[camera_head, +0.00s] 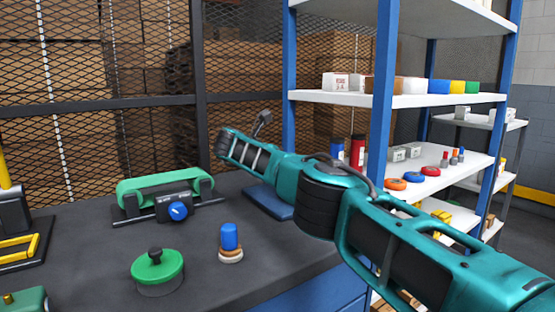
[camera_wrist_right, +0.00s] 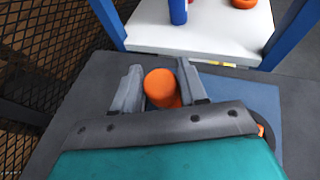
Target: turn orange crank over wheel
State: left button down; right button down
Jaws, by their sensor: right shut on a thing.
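The orange crank's round handle (camera_wrist_right: 160,84) stands between the two grey fingers of my right gripper (camera_wrist_right: 159,69) in the right wrist view. The gripper is shut on it. A dark round edge with a bit of orange shows at the right behind the gripper body, perhaps the wheel; most of it is hidden. A blue base plate (camera_wrist_right: 238,90) lies below. In the head view the blue plate (camera_head: 266,203) shows under my teal right arm, which hides the crank and the fingers. My left gripper is not in view.
On the dark bench stand a green roller unit with a blue knob (camera_head: 178,211), a green round knob (camera_head: 157,267) and a blue peg (camera_head: 229,238). A yellow-handled device (camera_head: 15,240) is at the left. White shelves (camera_head: 400,97) with blue posts stand close behind my arm; mesh fencing borders the bench.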

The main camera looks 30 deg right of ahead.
jog(key=c, duration=0.7)
grip_release()
jog(key=shift+a, duration=0.1)
jog(key=v, duration=1.2)
jog(key=shift+s+a+r, duration=0.15)
jog(key=shift+a+r, duration=0.05)
jog(key=shift+r, duration=0.1)
